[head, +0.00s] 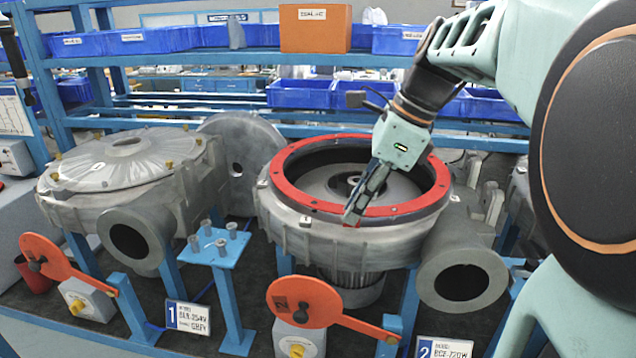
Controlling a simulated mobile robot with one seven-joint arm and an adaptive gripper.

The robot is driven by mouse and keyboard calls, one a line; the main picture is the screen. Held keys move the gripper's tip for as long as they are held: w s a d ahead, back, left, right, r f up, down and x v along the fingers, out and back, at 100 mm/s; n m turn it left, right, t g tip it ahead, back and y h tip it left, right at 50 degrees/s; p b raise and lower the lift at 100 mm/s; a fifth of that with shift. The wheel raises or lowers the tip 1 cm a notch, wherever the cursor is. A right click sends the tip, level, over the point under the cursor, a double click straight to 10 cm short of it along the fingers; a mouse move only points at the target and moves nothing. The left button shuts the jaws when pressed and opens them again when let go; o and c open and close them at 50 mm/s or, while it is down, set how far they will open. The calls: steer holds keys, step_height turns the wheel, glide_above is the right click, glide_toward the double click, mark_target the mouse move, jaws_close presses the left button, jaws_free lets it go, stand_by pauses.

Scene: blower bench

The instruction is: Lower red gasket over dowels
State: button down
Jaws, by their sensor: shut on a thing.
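The red gasket (300,202) is a flat ring at the open top of the right-hand blower housing (280,222). It looks roughly level and lined up with the round opening. I cannot tell whether it touches the flange or hangs slightly above it. My gripper (354,214) reaches down from the upper right and is shut on the gasket's near rim. The fingers hide a small part of the ring. Small fittings show on the flange beside the ring, but I cannot clearly make out the dowels or whether they pass through its holes.
A closed blower (115,165) stands at the left, with a grey round cover (240,160) leaning behind. A blue stand with pegs (213,250) and two red levers (305,300) are in front. Blue shelving with bins and an orange box (315,28) is behind.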

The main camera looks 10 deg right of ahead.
steer(key=shift+f, duration=0.55)
stand_by(0.7)
steer(key=c, duration=1.9)
jaws_free()
steer(key=v, duration=1.2)
